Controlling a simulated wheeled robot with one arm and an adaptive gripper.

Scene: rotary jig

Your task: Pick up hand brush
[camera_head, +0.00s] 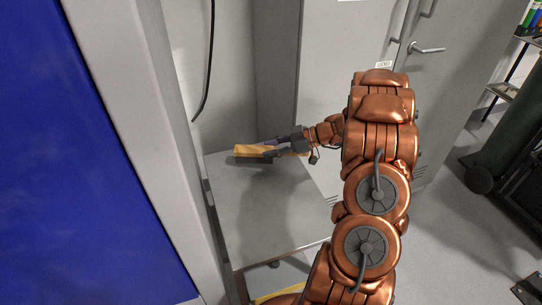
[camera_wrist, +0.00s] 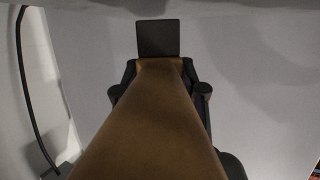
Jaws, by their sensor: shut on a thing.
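The hand brush (camera_head: 252,150) has a yellow-brown wooden body, with a dark part under it that looks like bristles. In the head view it is over the far part of the grey table top. My gripper (camera_head: 274,147) reaches in from the right and is shut on it. In the wrist view the brown wooden body (camera_wrist: 150,125) runs up the middle between the dark fingers of my gripper (camera_wrist: 159,75). A dark square (camera_wrist: 158,38) shows beyond the fingers. I cannot tell whether the brush touches the table.
The grey table top (camera_head: 245,215) is otherwise clear. A blue panel (camera_head: 80,150) with a pale frame stands close on the left. A grey cabinet (camera_head: 340,50) is behind, and a black cable (camera_head: 209,70) hangs at the back. Open floor (camera_head: 450,235) lies to the right.

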